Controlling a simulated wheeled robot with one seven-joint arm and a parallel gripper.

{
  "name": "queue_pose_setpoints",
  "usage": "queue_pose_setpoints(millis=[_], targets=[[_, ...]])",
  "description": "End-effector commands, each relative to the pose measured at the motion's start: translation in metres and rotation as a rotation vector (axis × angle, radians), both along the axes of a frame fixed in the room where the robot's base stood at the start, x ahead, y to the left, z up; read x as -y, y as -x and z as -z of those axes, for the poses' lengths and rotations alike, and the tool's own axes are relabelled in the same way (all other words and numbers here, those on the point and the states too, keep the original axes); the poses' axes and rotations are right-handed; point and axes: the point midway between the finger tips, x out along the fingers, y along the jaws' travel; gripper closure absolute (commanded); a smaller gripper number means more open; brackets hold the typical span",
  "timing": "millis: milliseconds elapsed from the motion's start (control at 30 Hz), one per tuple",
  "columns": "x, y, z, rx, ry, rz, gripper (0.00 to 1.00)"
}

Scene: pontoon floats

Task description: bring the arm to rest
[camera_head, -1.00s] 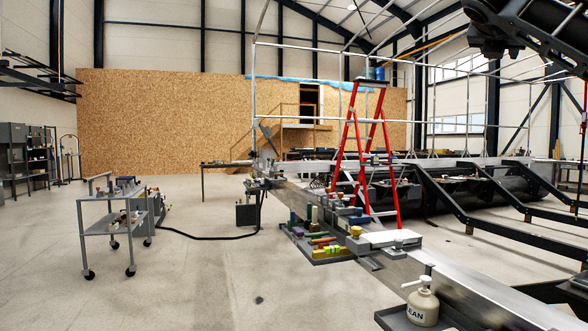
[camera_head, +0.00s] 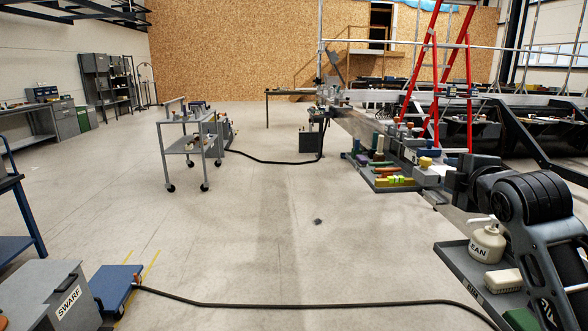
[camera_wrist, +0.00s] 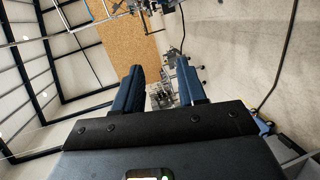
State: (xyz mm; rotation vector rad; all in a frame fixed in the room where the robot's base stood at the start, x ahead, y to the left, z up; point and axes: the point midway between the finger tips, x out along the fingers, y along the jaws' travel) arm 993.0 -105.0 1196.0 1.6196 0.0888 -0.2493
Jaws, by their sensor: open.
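My gripper (camera_wrist: 158,80) shows in the wrist view as two blue fingers, spread apart with nothing between them. The wrist camera's picture is tilted, with the wall and floor of the hall beyond the fingers. In the head view my arm (camera_head: 535,200) stands at the right edge, bent, its dark rounded joint in front of the long bench. Its far end points away from me over the bench, and the fingers cannot be made out there.
A tray with a white pump bottle (camera_head: 487,243) is close to my arm. A colourful tool tray (camera_head: 385,181) and red stepladder (camera_head: 437,75) stand beyond. The middle floor is open.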

Motion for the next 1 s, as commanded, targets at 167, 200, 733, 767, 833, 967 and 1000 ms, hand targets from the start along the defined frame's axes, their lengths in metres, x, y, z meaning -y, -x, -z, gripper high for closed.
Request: queue_pose_setpoints(millis=[167, 200, 733, 767, 833, 967, 1000], targets=[[-0.042, 0.035, 0.064, 0.029, -0.245, -0.012, 0.59], [-0.051, 0.044, 0.076, 0.035, -0.296, -0.011, 0.59], [-0.125, 0.21, 0.206, 0.07, -0.895, 0.087, 0.59], [-0.127, 0.221, 0.211, 0.069, -0.922, 0.096, 0.59], [-0.131, 0.248, 0.222, 0.072, -0.984, 0.117, 0.59], [-0.137, 0.299, 0.237, 0.071, -1.087, 0.156, 0.59], [-0.137, 0.315, 0.24, 0.071, -1.116, 0.169, 0.59]])
